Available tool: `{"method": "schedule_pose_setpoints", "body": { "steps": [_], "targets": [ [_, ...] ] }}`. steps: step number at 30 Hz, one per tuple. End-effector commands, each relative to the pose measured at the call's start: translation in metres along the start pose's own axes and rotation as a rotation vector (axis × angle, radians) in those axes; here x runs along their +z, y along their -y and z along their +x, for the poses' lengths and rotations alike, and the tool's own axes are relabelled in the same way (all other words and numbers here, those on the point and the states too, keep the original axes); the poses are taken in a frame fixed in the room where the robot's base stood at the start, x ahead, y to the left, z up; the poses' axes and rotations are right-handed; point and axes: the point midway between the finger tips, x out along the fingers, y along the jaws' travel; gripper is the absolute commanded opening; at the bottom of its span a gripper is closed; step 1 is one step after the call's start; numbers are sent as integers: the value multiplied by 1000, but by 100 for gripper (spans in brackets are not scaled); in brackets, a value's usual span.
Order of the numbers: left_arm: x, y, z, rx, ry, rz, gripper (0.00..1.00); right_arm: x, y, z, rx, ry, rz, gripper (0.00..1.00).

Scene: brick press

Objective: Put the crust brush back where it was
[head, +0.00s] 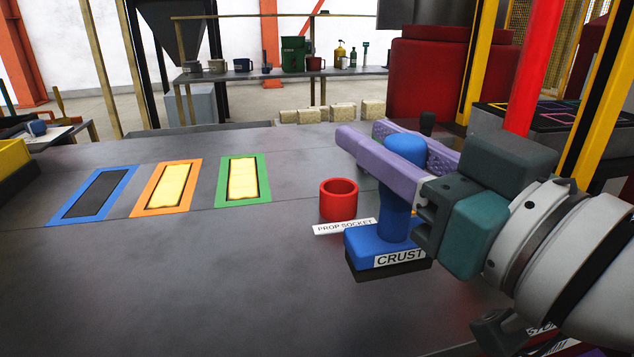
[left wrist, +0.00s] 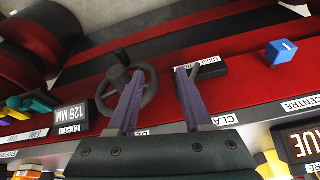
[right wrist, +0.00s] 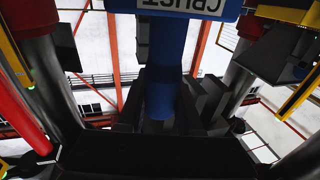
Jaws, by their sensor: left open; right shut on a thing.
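The crust brush (head: 375,246) is blue with a dark underside and a white CRUST label. My right gripper (head: 388,150) is shut on its upright handle and holds it upright over the grey table, in front of the red prop socket ring. The brush's blue body also shows in the right wrist view (right wrist: 165,80). The red ring (head: 338,200) stands on the table with a PROP SOCKET label (head: 345,226) before it. My left gripper (left wrist: 155,95) is open and empty in the left wrist view, in front of a red machine panel with a dark handwheel. It is outside the head view.
Blue, orange and green frames (head: 242,192) lie on the table (head: 200,290) at left; the orange and green ones hold pale yellow fill. The front middle of the table is clear. Red and yellow posts (head: 534,70) stand at right.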

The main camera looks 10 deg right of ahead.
Motion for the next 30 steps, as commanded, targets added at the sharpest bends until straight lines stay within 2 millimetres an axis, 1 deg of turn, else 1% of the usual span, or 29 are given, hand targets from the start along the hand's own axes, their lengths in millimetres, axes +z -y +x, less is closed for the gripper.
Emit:
{"method": "schedule_pose_setpoints", "body": {
  "steps": [6,8,10,17,21,22,27,30],
  "targets": [
    [6,-1,20,0,-1,0,50,36,0,-2,-2,3,-1,0],
    [7,-1,23,0,-2,0,50,42,0,-3,-1,1,-1,0],
    [7,-1,24,0,-2,0,50,45,0,-3,0,1,1,0],
    [6,-1,22,0,-4,-1,50,43,0,-3,1,0,1,0],
    [7,-2,26,2,-5,-4,50,48,0,-3,0,1,0,0],
    [6,-2,25,3,-5,-5,50,47,0,-3,1,1,0,36],
    [6,-3,24,5,-6,-8,50,46,0,-3,0,1,0,55],
    [6,-3,24,6,-6,-9,50,46,0,-3,0,1,0,64]
  ]
}}
